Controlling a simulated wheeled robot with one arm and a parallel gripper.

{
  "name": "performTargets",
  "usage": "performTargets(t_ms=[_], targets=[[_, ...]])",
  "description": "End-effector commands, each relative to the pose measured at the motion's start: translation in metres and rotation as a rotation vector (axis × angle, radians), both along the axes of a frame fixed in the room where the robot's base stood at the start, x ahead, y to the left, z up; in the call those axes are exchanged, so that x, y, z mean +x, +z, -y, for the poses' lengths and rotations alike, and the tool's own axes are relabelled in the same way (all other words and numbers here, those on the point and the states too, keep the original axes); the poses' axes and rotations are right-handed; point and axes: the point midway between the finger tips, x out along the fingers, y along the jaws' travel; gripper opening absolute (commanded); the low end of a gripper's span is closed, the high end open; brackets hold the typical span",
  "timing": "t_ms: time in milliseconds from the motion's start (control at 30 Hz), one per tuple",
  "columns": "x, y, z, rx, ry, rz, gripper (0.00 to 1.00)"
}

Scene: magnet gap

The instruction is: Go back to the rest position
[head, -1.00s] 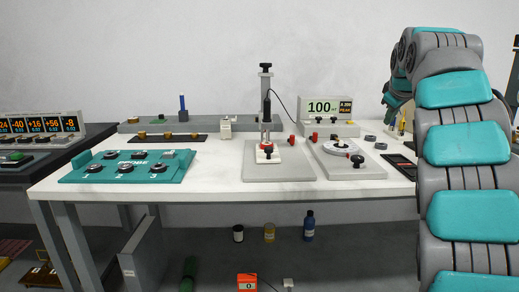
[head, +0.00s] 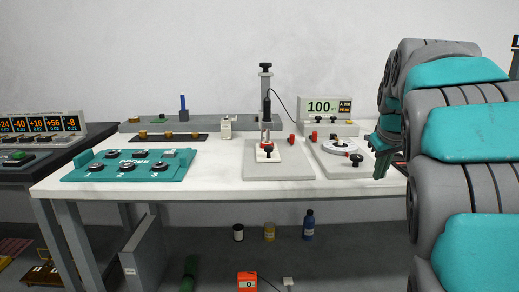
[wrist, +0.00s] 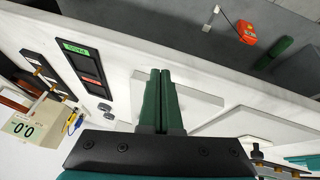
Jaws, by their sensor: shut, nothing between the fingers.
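My gripper (head: 381,168) hangs at the right of the head view, over the right end of the white bench (head: 220,182). Its green fingers (wrist: 158,98) are together and empty in the wrist view, pointing down toward the bench top. My grey and teal arm fills the right edge of the head view and hides the bench's right end. The fingers overlap the right edge of the round dial base (head: 345,147) in the head view; I cannot tell the gap between them.
A magnet stand (head: 266,125) stands mid-bench, with a meter reading 100 (head: 325,108) behind. A teal panel (head: 130,165) lies left.

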Motion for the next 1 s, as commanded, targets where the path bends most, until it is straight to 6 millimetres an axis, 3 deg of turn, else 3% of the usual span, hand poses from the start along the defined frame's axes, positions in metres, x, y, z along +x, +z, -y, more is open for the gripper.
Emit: performTargets(t_ms=[267, 500, 800, 1000], targets=[[-0.1, -0.072, -0.051, 0.117, -0.097, -0.17, 0.0], [-0.206, -0.141, -0.095, 0.18, -0.155, -0.342, 0.0], [-0.338, -0.217, -0.131, 0.184, -0.185, -0.543, 0.0], [-0.379, -0.239, -0.136, 0.169, -0.189, -0.606, 0.0]])
